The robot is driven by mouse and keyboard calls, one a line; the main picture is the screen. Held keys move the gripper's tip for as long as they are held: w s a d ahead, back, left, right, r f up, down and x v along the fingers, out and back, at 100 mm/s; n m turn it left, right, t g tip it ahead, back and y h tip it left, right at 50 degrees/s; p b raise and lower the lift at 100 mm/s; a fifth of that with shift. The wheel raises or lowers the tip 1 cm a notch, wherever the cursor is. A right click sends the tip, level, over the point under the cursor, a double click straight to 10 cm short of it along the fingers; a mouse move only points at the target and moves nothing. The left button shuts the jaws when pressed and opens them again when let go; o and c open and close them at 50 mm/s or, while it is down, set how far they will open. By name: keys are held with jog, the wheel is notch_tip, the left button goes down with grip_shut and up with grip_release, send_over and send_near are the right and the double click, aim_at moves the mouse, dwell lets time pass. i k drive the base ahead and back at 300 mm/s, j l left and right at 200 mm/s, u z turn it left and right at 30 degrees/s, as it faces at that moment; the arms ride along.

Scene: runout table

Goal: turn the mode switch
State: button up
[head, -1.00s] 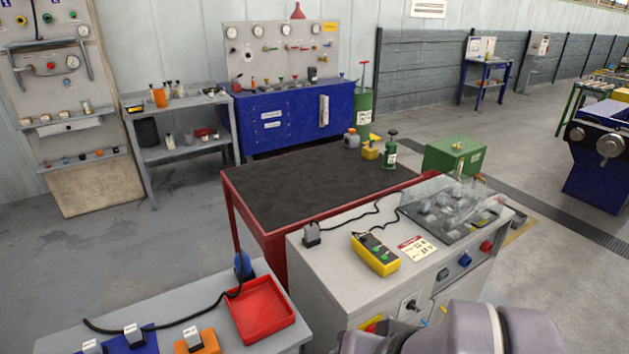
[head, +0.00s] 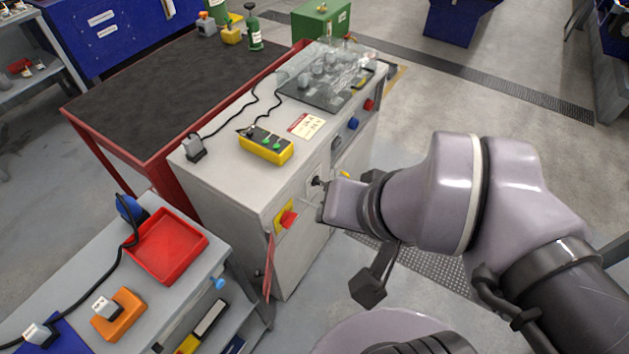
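The grey cabinet (head: 230,185) stands in the middle of the head view. On its front face is a pale plate with a small black knob (head: 316,181), which looks like the mode switch. The knob's pointing direction is too small to tell. My gripper (head: 321,204) is at the cabinet front, close beside the knob and just below it in the picture. I cannot tell whether it touches the knob. My wrist hides most of the fingers, so their opening does not show.
A red knob on a yellow plate (head: 286,218) sits left of my gripper. A yellow pendant box (head: 265,146) and a clear cover (head: 325,77) are on the cabinet top. Blue (head: 353,123) and red (head: 369,104) connectors are farther right. A bench with a red tray (head: 168,246) stands front left.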

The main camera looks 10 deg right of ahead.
aim_at(316, 181)
jog(key=k+l+z, duration=0.1)
jog(key=z, duration=0.4)
jog(key=l+z, duration=0.35)
jog(key=z, duration=0.15)
jog(key=l+z, duration=0.25)
jog(key=z, duration=0.25)
jog(key=l+z, duration=0.25)
jog(key=z, duration=0.25)
jog(key=i+l+z, duration=0.1)
jog(key=l+z, duration=0.15)
jog(key=z, duration=0.25)
jog(key=i+l+z, duration=0.1)
jog(key=z, duration=0.4)
jog(key=i+l+z, duration=0.15)
jog(key=z, duration=0.35)
jog(key=i+l, duration=0.05)
